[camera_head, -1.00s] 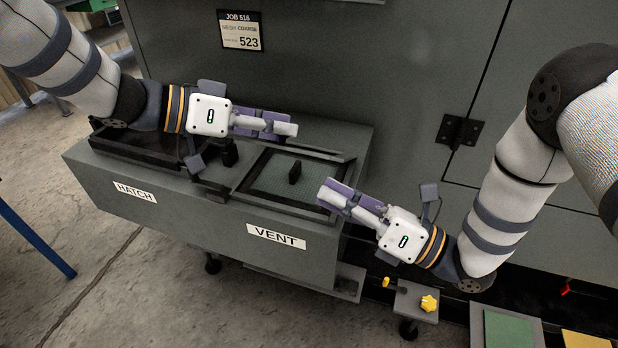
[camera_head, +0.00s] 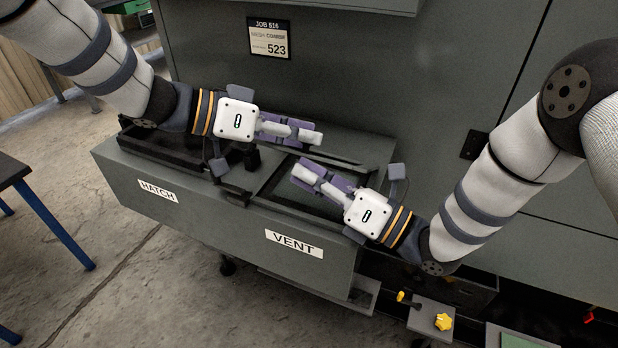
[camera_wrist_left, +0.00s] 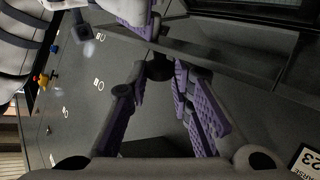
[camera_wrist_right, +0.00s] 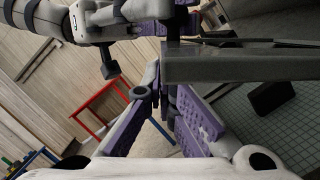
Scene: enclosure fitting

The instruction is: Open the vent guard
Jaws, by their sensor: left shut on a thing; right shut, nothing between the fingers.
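The VENT opening is at the right of a grey box (camera_head: 200,205). I take the long grey strip (camera_head: 338,158) along its back edge to be the vent guard; it also shows in the right wrist view (camera_wrist_right: 240,66). My left gripper (camera_head: 308,134) is shut at the strip's left end. A dark round piece (camera_wrist_left: 159,67) shows between its fingertips in the left wrist view; the contact is partly hidden. My right gripper (camera_head: 308,174) is shut and empty, over the opening. A mesh panel (camera_wrist_right: 300,125) with a black knob (camera_wrist_right: 272,96) lies below the strip.
The HATCH recess (camera_head: 165,145) lies left of the vent. A tall grey cabinet (camera_head: 400,70) stands behind the box. A small stand with a yellow knob (camera_head: 443,321) is at the front right. A blue-legged table (camera_head: 45,215) is at the left, with open floor between.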

